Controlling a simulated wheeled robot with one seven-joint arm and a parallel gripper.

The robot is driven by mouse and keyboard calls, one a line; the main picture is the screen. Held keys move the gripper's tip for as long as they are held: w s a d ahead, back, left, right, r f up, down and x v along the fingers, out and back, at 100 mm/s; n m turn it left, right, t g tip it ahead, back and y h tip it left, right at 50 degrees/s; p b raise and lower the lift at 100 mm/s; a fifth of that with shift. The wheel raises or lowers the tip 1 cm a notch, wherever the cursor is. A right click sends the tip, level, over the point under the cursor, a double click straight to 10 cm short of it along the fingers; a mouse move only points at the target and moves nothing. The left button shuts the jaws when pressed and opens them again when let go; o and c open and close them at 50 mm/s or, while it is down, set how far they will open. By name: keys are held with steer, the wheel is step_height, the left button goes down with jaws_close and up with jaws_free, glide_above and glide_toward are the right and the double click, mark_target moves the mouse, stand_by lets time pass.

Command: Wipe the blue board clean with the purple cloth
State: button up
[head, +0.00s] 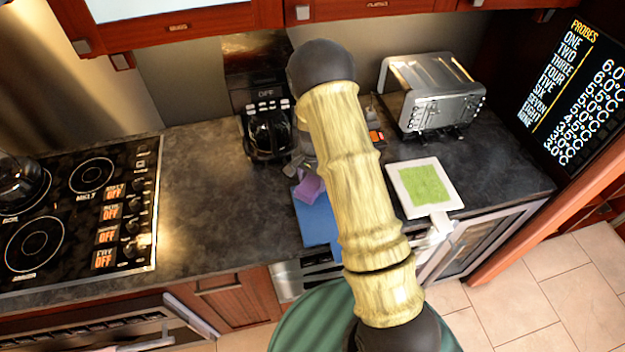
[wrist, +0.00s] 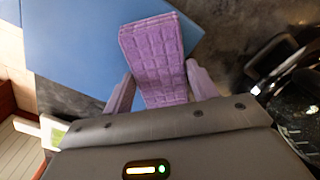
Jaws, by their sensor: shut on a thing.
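The blue board (head: 316,219) lies flat on the dark counter, partly hidden behind my arm in the head view. It also shows in the wrist view (wrist: 70,45), filling the upper left. The purple cloth (head: 308,187) is at the board's far end; in the wrist view the cloth (wrist: 155,50) is a folded, block-like piece with a grid texture. My gripper (wrist: 160,82) is shut on the cloth, with one finger on each side of it. The cloth is over the board's edge area; I cannot tell whether it touches the surface.
A coffee maker (head: 268,130) stands behind the board, and a toaster (head: 430,92) at the back right. A white-framed board with a green face (head: 425,187) lies to the right. A cooktop (head: 80,215) is at left. The counter between cooktop and blue board is clear.

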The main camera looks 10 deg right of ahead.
steer(key=shift+r+p, duration=2.15)
steer(key=shift+r, duration=1.35)
steer(key=shift+f, duration=0.1)
